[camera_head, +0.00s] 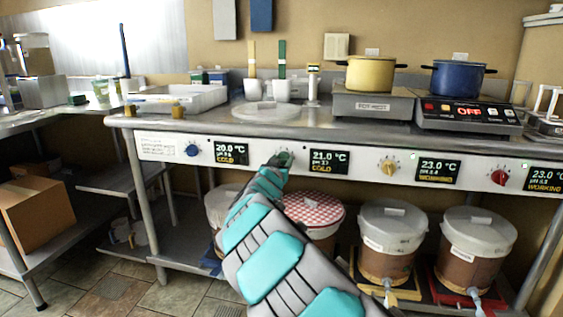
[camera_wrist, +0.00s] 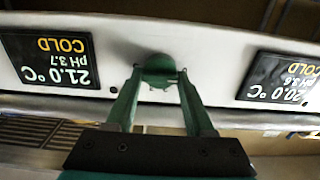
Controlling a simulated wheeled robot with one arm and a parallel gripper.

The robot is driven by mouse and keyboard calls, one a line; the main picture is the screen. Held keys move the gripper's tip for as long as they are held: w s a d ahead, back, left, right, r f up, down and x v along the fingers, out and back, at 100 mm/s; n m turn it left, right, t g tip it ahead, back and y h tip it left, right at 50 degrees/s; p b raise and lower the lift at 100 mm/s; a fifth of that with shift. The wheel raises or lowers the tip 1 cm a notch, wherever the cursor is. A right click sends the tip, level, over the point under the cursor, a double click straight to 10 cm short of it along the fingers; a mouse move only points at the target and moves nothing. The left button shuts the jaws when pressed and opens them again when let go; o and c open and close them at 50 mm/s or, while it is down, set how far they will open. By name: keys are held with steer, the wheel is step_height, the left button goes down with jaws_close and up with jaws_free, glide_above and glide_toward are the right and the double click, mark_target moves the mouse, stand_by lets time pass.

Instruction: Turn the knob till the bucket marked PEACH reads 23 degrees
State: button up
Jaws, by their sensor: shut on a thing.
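My gripper (camera_head: 281,162) reaches the front panel of the counter and is shut on a green knob (camera_wrist: 158,66); one finger is on each side of it in the wrist view. The display right of this knob in the head view (camera_head: 329,162) reads 21.0 °C, COLD; it shows upside down in the wrist view (camera_wrist: 52,60), with pH 3.7. Lidded buckets stand under the counter: one with a red checked cover (camera_head: 313,212), two with grey lids (camera_head: 392,228), (camera_head: 477,240), and one partly hidden by my arm (camera_head: 222,205). I cannot read PEACH on any bucket.
A blue knob (camera_head: 193,150) has a display (camera_head: 231,153) at 20.0 °C. A yellow knob (camera_head: 388,168) and a red knob (camera_head: 499,177) have displays at 23.0 °C, WORKING. A yellow pot (camera_head: 370,76) and a blue pot (camera_head: 458,82) stand on top.

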jaws_close()
steer(key=shift+m, duration=0.3)
steer(key=m+b, duration=0.2)
steer(key=m, duration=0.2)
steer(key=shift+f, duration=0.2)
steer(key=m+b, duration=0.2)
steer(key=shift+m, duration=0.3)
steer(key=m+b, duration=0.3)
steer(key=m, duration=0.1)
steer(key=shift+d, duration=0.1)
steer(key=shift+m+b, duration=0.85)
steer(key=shift+m, duration=0.55)
steer(key=shift+d, duration=0.1)
